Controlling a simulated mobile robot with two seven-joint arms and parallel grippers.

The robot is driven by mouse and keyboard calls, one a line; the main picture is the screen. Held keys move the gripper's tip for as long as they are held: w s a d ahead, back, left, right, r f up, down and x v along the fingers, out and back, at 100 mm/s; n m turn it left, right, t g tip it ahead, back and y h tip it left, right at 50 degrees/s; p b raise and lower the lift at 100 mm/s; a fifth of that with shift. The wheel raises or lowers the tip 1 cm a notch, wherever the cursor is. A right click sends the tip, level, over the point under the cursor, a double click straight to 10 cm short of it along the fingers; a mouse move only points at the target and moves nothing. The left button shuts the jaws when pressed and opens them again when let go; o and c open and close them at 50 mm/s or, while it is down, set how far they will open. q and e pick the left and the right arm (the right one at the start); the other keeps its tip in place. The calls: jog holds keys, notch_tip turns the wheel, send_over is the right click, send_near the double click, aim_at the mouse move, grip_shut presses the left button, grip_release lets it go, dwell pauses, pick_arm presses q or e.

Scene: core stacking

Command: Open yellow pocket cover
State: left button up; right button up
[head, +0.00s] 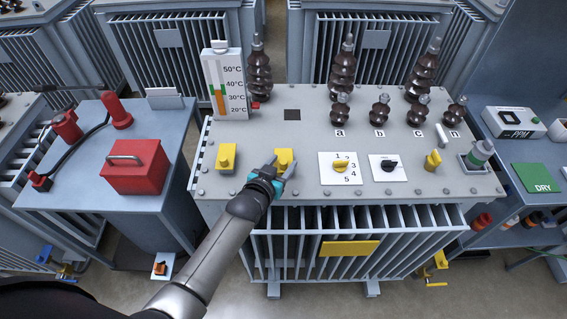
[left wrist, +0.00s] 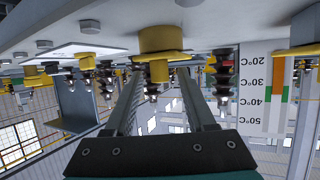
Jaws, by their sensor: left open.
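Two yellow caps sit on the grey transformer lid: a left one (head: 226,158) and a right one (head: 284,157). I cannot tell for sure which is the pocket cover. My left gripper (head: 279,173) is open at the front of the right cap and hides part of it. In the left wrist view, which is upside down, a yellow cap with a round flange (left wrist: 163,40) lies ahead between the spread fingers (left wrist: 160,78). I see no grip on it. My right gripper is not in view.
A thermometer board (head: 225,85) and brown bushings (head: 259,75) stand behind. A numbered selector (head: 340,168), a black-knob switch (head: 388,167) and a yellow valve (head: 432,161) are to the right. A red box (head: 135,168) is on the left table. A yellow plate (head: 349,248) hangs on the front fins.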

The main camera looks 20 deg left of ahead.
pick_arm(q)
jog(key=shift+w+d+f, duration=0.1)
jog(key=shift+w+f, duration=0.15)
jog(key=shift+w, duration=0.4)
grip_shut()
dwell(1.1)
